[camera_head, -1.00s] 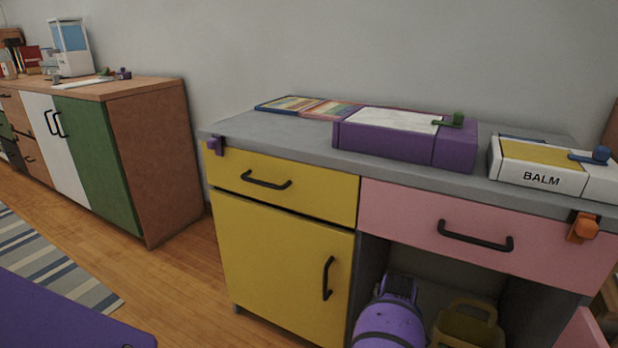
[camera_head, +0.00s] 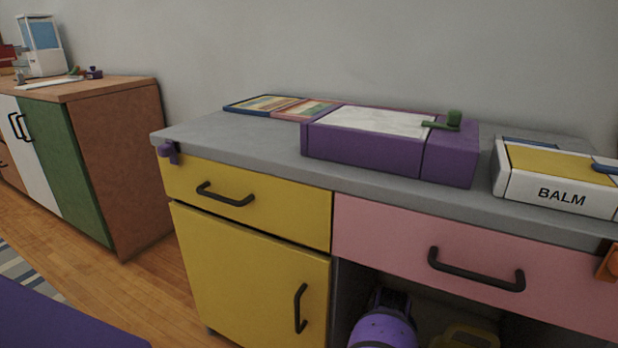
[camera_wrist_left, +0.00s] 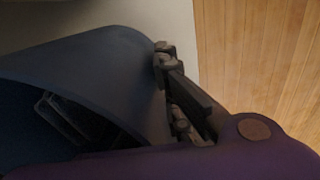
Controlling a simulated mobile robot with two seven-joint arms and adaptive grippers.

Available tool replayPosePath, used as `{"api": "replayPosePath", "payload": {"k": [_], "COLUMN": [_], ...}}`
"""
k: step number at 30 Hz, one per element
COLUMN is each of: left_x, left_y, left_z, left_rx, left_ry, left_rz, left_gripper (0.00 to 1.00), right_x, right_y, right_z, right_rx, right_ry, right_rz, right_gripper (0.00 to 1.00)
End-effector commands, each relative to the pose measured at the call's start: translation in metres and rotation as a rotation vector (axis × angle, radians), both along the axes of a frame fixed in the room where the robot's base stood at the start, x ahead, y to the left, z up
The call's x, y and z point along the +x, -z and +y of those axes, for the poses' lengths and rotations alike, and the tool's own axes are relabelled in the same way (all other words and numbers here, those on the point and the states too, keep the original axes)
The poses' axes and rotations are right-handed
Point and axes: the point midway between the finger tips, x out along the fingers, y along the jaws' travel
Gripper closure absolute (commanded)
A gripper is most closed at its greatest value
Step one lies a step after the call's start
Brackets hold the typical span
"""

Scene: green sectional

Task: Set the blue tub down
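The dark blue tub (camera_wrist_left: 95,45) fills much of the left wrist view, seen close up by its curved wall and rim. My left gripper (camera_wrist_left: 108,80) straddles the wall: one dark finger is on the outer side at right, another dark shape shows inside. It appears shut on the wall. The tub's base and what lies under it are hidden. In the head view neither the tub nor the left gripper shows. My right gripper is not seen.
A grey countertop (camera_head: 235,135) holds a striped board (camera_head: 280,106), a purple box (camera_head: 365,150) and a BALM box (camera_head: 560,185). Its left end is clear. Below are a yellow drawer (camera_head: 270,205), yellow door (camera_head: 250,275) and pink drawer (camera_head: 400,240). A brown cabinet (camera_head: 115,165) stands left; wooden floor lies between.

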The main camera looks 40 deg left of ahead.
Motion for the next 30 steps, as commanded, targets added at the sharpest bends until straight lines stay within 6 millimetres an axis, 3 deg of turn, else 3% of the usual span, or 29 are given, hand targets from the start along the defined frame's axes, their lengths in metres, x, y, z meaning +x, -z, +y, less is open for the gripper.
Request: {"api": "replayPosePath", "payload": {"k": [9, 23, 28, 30], "left_x": [0.003, 0.003, 0.003, 0.003], "left_y": [0.036, 0.042, 0.042, 0.042], "left_z": [0.0, -0.001, -0.001, -0.001], "left_rx": [-0.001, 0.0, -0.001, -0.001], "left_ry": [0.0, 0.001, 0.0, 0.0], "left_rz": [-0.005, -0.005, -0.005, -0.005], "left_gripper": [1.0, 1.0, 0.77, 0.77], "right_x": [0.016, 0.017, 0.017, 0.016], "right_y": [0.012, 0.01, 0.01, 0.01], "right_z": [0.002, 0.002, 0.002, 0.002], "right_rx": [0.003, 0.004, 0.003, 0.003], "right_ry": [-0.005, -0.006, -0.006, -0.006], "right_rz": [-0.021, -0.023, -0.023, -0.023], "right_gripper": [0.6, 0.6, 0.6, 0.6]}}
